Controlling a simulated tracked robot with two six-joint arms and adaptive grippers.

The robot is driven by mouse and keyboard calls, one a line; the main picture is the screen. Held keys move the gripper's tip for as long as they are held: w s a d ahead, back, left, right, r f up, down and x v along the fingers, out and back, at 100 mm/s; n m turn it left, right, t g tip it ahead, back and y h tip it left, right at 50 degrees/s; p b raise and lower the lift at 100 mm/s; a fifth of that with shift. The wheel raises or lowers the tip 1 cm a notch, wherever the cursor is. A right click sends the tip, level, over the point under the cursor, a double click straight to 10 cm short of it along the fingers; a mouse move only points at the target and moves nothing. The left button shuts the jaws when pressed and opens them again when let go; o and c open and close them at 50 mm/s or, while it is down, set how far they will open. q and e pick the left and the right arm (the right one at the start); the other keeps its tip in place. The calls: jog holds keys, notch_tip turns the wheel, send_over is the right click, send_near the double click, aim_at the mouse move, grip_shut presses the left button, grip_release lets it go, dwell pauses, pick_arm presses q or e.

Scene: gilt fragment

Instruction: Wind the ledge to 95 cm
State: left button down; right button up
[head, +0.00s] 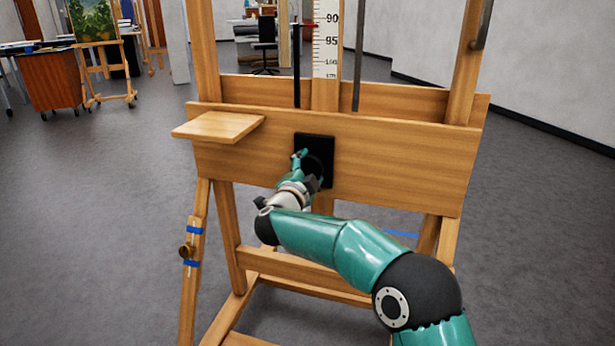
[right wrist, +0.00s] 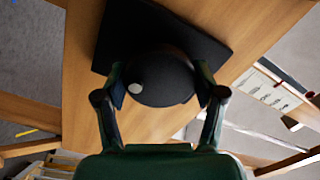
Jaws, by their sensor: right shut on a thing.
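A wooden easel carries a wide front board (head: 400,150), with another horizontal wooden piece (head: 265,90) just behind its top edge. I cannot tell which of these is the ledge. A white upright scale (head: 326,45) shows 90 and 100, with numbers growing downward. A black round knob (right wrist: 165,75) sits on a black square plate (head: 314,145) on the board. My right gripper (head: 305,160) is shut on the knob, one finger on each side in the right wrist view (right wrist: 160,85). My left gripper is out of view.
A small wooden shelf (head: 218,126) juts from the board's left end. Grey floor (head: 90,220) is open around the easel. A white wall (head: 560,70) stands at the right.

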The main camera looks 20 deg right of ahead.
jog(key=m+b, duration=0.1)
jog(key=m, duration=0.1)
jog(key=m+b, duration=0.2)
jog(key=m, duration=0.1)
jog(key=m+b, duration=0.1)
jog(key=m, duration=0.1)
jog(key=shift+d+f, duration=0.1)
jog(key=shift+f, duration=0.3)
jog(key=m+b, duration=0.2)
jog(key=m, duration=0.2)
jog(key=shift+f+b, duration=0.1)
jog(key=shift+b, duration=0.25)
jog(key=m+b, duration=0.2)
jog(key=m, duration=0.1)
jog(key=shift+m, duration=0.4)
jog(key=m+b, duration=0.2)
jog(key=m, duration=0.1)
jog(key=shift+m, duration=0.3)
jog(key=m+b, duration=0.1)
jog(key=m, duration=0.2)
jog(key=shift+m+b, duration=0.3)
jog(key=shift+m, duration=0.1)
jog(key=shift+m+b, duration=0.35)
jog(key=shift+m, duration=2.05)
